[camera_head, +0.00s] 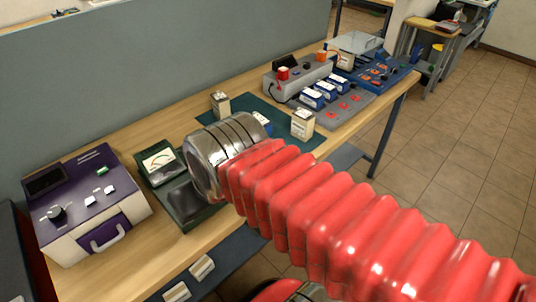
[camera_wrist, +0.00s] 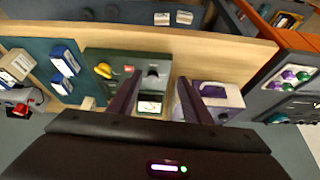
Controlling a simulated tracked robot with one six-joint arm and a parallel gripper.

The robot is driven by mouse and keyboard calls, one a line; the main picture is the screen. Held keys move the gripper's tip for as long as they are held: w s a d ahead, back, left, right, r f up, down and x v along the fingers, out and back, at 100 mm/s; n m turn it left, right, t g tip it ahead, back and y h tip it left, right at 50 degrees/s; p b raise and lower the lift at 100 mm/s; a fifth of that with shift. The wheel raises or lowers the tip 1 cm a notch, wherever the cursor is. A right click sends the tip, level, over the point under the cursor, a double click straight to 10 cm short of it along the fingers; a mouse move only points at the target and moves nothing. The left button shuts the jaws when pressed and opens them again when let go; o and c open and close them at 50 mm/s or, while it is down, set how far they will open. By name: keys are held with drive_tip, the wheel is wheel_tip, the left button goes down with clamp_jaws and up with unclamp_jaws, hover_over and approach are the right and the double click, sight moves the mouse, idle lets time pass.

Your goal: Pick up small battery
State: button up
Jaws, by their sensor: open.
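My gripper (camera_wrist: 158,79) is open and empty in the wrist view. Its two dark fingers stand apart above the green meter unit (camera_wrist: 158,68). In the head view, my metal wrist and red bellows arm hide the fingers. Two cream batteries stand upright on the dark green mat, one at the back (camera_head: 220,104) and one at the right (camera_head: 303,124). A blue battery (camera_head: 262,119) lies between them, partly hidden by my wrist. In the wrist view, two blue batteries (camera_wrist: 65,57) lie left of my fingers, apart from them. I cannot tell which is the small battery.
A purple and white case (camera_head: 88,205) stands at the left of the wooden bench (camera_head: 140,112). A grey tray (camera_head: 346,108) holds several blue batteries at the right. A grey charger (camera_head: 298,74) is behind it. A grey wall panel (camera_head: 120,70) borders the bench's back.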

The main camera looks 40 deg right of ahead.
drive_tip(key=shift+o, duration=0.7)
drive_tip(key=shift+f+m, duration=0.4)
drive_tip(key=shift+o, duration=0.3)
wheel_tip(320, 180, down, 5)
drive_tip(key=w+d+m+g+y, duration=0.1)
drive_tip(key=w+d+m+y, duration=0.1)
drive_tip(key=m, duration=0.6)
drive_tip(key=shift+d+g+y, duration=0.35)
drive_tip(key=shift+g+y, duration=0.05)
drive_tip(key=shift+y, duration=0.2)
drive_tip(key=w+d+f+m+t+y, duration=0.1)
drive_tip(key=w+d+f+m+t, duration=0.15)
drive_tip(key=d+m, duration=0.65)
drive_tip(key=w+d+f+m+t+y, duration=0.1)
drive_tip(key=w+d+f+m+t, duration=0.2)
drive_tip(key=d+m, duration=0.55)
drive_tip(key=s+d+m+t+h, duration=0.1)
drive_tip(key=d+m+t+h, duration=0.1)
drive_tip(key=d+m, duration=0.2)
drive_tip(key=s+d+f+m+t+h, duration=0.1)
drive_tip(key=d+m, duration=0.3)
drive_tip(key=d, duration=0.4)
drive_tip(key=shift+s+t+h, duration=0.4)
drive_tip(key=shift+s+t, duration=0.35)
drive_tip(key=shift+s, duration=0.05)
drive_tip(key=shift+x, duration=4.35)
drive_tip(key=shift+w+f, duration=0.1)
